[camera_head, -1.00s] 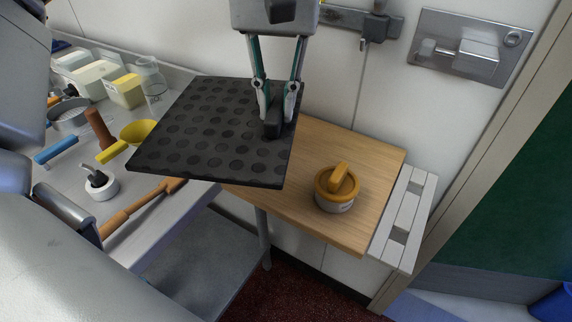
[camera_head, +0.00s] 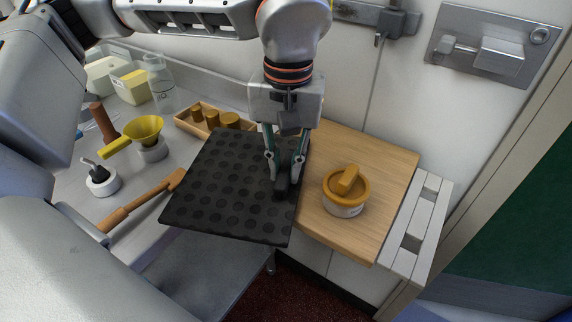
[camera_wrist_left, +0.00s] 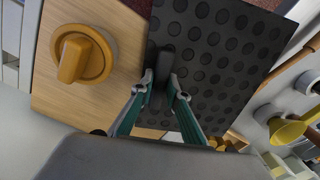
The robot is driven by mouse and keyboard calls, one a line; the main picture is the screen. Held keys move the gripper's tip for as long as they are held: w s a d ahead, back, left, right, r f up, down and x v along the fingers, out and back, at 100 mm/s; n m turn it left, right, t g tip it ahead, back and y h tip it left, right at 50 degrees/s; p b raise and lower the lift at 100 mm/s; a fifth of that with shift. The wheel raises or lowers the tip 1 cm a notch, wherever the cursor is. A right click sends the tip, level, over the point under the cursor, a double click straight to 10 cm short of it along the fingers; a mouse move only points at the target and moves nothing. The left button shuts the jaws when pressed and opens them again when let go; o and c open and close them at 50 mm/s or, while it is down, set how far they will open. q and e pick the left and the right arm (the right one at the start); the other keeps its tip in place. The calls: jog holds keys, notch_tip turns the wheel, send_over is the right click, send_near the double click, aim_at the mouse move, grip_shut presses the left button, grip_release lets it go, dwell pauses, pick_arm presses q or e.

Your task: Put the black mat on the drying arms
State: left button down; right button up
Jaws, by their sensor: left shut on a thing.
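The black mat (camera_head: 225,200) is a square dark sheet with rows of round dimples and a small dark grip block (camera_head: 284,186) near its right edge. My left gripper (camera_head: 284,172) is shut on that block, and the mat hangs roughly level. In the head view it overlaps the wooden board's left end and the grey counter's front edge. The left wrist view shows the fingers (camera_wrist_left: 164,88) on the block and the mat (camera_wrist_left: 228,62) beyond. White slatted bars (camera_head: 424,215), perhaps the drying arms, are at the board's right end. My right gripper is out of view.
A pot with an orange lid (camera_head: 346,191) stands on the wooden board (camera_head: 385,165), right of the mat. The counter (camera_head: 150,205) holds a rolling pin (camera_head: 145,201), a yellow funnel (camera_head: 143,128), a wooden tray (camera_head: 190,128) and a bottle (camera_head: 160,85). A wall latch (camera_head: 485,48) is behind.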

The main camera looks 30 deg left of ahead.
pick_arm(q)
jog(key=shift+r, duration=0.1)
jog(key=c, duration=2)
grip_release()
jog(key=shift+o, duration=0.2)
